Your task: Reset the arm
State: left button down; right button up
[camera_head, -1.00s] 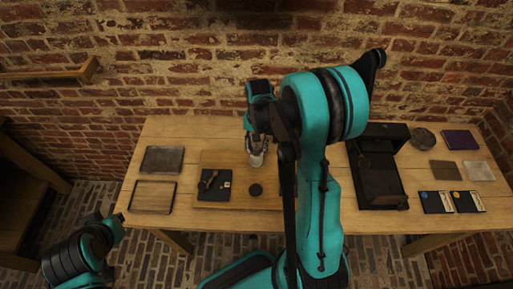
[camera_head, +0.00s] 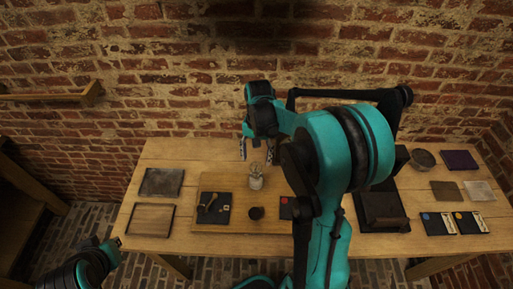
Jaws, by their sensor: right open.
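My right gripper (camera_head: 257,150) is open and empty above the wooden board, its fingers pointing down on either side of open air. A small glass jar (camera_head: 256,177) stands upright on the board (camera_head: 240,221) just below the fingers, apart from them. A dark round piece (camera_head: 256,213) is in front of the jar. A black mat (camera_head: 214,215) with small parts on it lies at the board's left.
Two flat trays lie at the left, one grey (camera_head: 162,182) and one wooden (camera_head: 150,219). A dark open box (camera_head: 384,210) stands right of my right arm. A round bowl (camera_head: 423,159), a purple pad (camera_head: 460,160) and cards (camera_head: 438,223) lie further right. A brick wall stands behind.

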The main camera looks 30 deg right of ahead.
jog(key=shift+w+d+r, duration=0.1)
jog(key=shift+r, duration=1.05)
jog(key=shift+w+d+r, duration=0.1)
jog(key=shift+r, duration=1.05)
jog(key=shift+s+a+r, duration=0.15)
jog(key=shift+s+a, duration=0.05)
jog(key=shift+a, duration=0.1)
jog(key=s+a+n+t+h+b, duration=0.1)
jog(key=s+a+n+t+b, duration=0.2)
jog(key=s+a+n+t, duration=0.5)
jog(key=s+a+n, duration=0.1)
jog(key=s+a, duration=0.1)
jog(key=s, duration=0.1)
jog(key=shift+s+a, duration=0.15)
jog(key=shift+a, duration=0.15)
jog(key=shift+c, duration=0.3)
